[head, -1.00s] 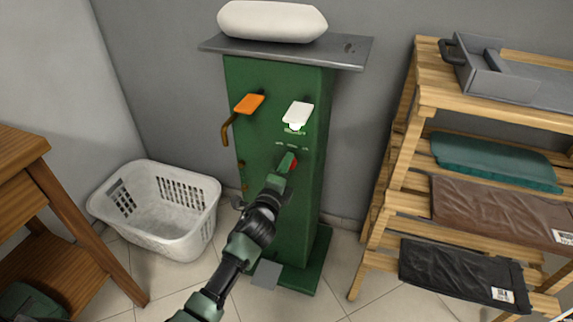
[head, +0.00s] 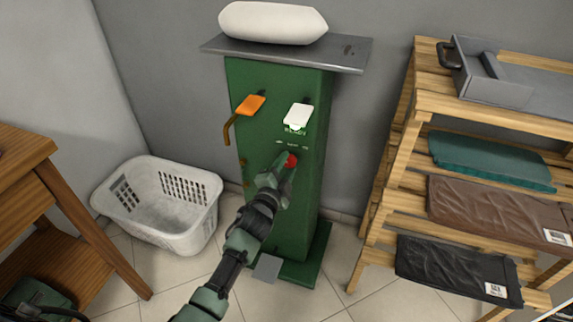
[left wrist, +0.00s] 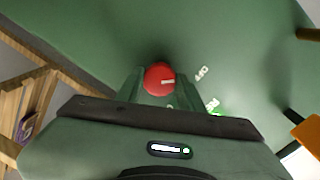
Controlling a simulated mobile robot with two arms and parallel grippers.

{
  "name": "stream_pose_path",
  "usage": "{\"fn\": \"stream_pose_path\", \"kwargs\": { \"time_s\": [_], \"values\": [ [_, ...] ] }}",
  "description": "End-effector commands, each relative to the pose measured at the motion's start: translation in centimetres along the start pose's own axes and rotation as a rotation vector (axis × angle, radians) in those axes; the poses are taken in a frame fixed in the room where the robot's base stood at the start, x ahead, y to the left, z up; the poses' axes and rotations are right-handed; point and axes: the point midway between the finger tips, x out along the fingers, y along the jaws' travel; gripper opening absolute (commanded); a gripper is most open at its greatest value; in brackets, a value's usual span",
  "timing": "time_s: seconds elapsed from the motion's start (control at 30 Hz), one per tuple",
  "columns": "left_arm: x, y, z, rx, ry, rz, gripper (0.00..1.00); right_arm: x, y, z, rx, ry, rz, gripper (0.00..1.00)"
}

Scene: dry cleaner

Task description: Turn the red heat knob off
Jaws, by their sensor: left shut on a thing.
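The red heat knob (head: 291,160) is on the front of the green press column (head: 312,210), below the white paddle and its green READY text. In the left wrist view the red knob (left wrist: 160,79) sits between my two fingers, with a pale mark on its face. My left gripper (head: 282,172) reaches the column from below and is shut on the knob; it also shows in the left wrist view (left wrist: 160,92). Some small white lettering shows beside the knob. The fingers hide part of the knob in the head view. My right gripper is not in view.
An orange paddle (head: 251,105) and a white paddle (head: 298,115) stick out above the knob. A white padded head (head: 272,22) tops the column. A white basket (head: 160,240) stands left, a wooden shelf rack (head: 425,97) right. A grey pedal (head: 267,268) is at the base.

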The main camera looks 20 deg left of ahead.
Motion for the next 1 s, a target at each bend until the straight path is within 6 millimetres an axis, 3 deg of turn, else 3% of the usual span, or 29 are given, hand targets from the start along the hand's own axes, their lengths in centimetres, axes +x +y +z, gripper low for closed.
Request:
{"fn": "stream_pose_path", "kwargs": {
  "time_s": [0.43, 0.47, 0.53, 0.87, 1.0],
  "values": [
    [0.0, 0.2, 0.1, -0.014, -0.001, 0.003, 0.00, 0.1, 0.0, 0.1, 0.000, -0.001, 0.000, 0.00],
    [0.0, 0.2, 0.1, -0.014, -0.001, 0.003, 0.40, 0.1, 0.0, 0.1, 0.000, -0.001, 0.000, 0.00],
    [0.0, 0.2, 0.1, -0.014, -0.001, 0.003, 0.59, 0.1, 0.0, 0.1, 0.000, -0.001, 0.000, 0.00],
    [-0.1, 0.1, 0.0, -0.012, 0.000, 0.002, 0.59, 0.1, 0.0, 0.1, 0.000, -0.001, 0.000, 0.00],
    [-1.6, 0.1, 0.0, -0.011, -0.001, 0.003, 0.59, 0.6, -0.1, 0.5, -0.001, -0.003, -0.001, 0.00]
  ]
}}
